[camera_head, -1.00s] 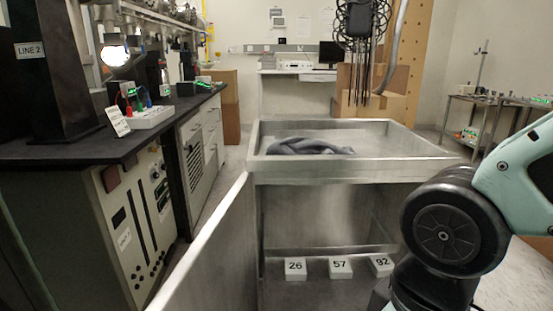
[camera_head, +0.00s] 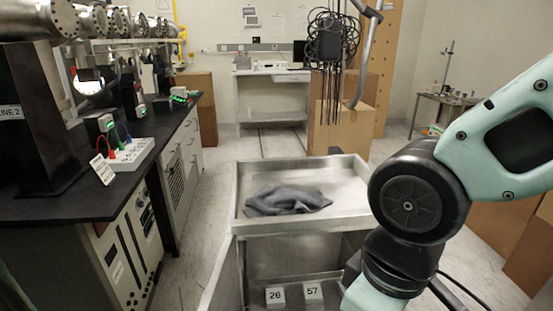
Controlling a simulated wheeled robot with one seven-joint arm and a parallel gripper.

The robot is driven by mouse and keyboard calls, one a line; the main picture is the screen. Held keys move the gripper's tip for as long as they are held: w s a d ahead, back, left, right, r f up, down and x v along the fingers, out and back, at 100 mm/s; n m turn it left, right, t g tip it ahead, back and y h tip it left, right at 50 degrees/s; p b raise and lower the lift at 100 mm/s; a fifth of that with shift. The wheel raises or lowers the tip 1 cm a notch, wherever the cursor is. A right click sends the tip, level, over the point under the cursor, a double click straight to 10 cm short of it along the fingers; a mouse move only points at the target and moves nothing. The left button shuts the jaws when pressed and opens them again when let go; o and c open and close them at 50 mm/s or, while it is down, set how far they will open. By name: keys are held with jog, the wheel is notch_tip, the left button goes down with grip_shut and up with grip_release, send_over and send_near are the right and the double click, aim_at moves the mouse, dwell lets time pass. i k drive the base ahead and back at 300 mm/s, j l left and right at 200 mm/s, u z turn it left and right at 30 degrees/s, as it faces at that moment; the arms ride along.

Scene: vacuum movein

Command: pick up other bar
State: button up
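No thing is plainly marked as a bar. Two small white blocks show inside the metal cabinet (camera_head: 245,226), one labelled 26 (camera_head: 275,297) and one labelled 57 (camera_head: 313,291). They sit side by side, apart, on its lower shelf. The block labelled 92, seen earlier to their right, is now hidden behind my arm. My arm's teal and black links fill the right side and reach down in front of the cabinet. My gripper is below the frame, so its state and anything in it are hidden.
A grey cloth (camera_head: 286,200) lies in the cabinet's top tray. The cabinet's open door (camera_head: 222,282) stands on its left. A black bench (camera_head: 60,196) with a white socket box (camera_head: 132,154) runs along the left. A cardboard box (camera_head: 340,130) stands behind. Floor is clear between bench and cabinet.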

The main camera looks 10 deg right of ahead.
aim_at(263, 175)
jog(key=i+l+u, duration=0.35)
jog(key=i+l, duration=0.6)
